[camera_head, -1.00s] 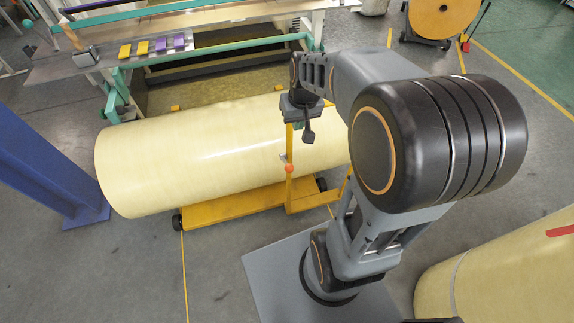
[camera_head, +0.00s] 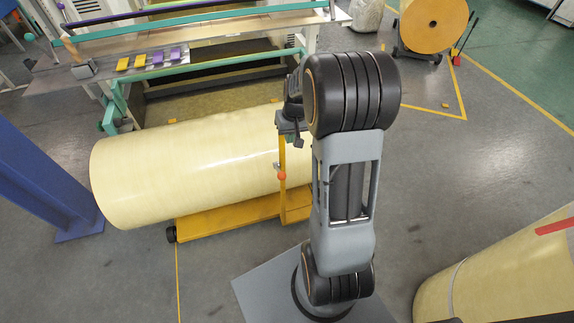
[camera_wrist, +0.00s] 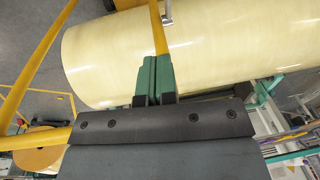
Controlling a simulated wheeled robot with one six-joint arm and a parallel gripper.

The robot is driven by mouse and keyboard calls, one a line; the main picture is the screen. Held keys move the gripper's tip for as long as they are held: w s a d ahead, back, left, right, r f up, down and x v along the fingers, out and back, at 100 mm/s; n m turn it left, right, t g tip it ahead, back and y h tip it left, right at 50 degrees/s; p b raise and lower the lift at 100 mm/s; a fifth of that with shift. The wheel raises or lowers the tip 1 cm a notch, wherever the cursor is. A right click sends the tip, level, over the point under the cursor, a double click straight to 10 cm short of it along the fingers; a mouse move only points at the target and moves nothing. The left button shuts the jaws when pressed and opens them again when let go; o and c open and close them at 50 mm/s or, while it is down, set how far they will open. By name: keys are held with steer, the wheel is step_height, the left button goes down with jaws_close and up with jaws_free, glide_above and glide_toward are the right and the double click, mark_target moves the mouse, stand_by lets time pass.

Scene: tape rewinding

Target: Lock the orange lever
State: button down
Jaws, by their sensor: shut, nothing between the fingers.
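An orange knob (camera_head: 281,175), which seems to belong to the orange lever, sits on the upright yellow post of a trolley (camera_head: 230,217). The trolley carries a large pale yellow roll (camera_head: 185,172), which fills the upper part of the wrist view (camera_wrist: 205,45). My gripper (camera_head: 298,141) is above the knob and slightly to its right, near the top of the post. In the wrist view its green fingers (camera_wrist: 155,78) are together, with a yellow bar (camera_wrist: 158,32) just beyond their tips. I cannot tell whether they touch it. The knob cannot be made out in the wrist view.
A machine with a shelf of yellow and purple blocks (camera_head: 148,60) stands behind the roll. A blue column (camera_head: 45,180) is at left. Another pale roll (camera_head: 500,270) is at lower right, and an orange roll (camera_head: 433,25) at the back.

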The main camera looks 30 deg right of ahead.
steer(key=shift+s+a+f, duration=0.15)
steer(key=shift+a+f, duration=0.3)
steer(key=shift+f, duration=1.75)
steer(key=shift+s+a+f, duration=0.1)
steer(key=shift+a+f, duration=0.3)
steer(key=shift+f, duration=1.8)
steer(key=shift+s+a+f, duration=0.15)
steer(key=shift+a+f, duration=0.3)
steer(key=shift+f, duration=1.75)
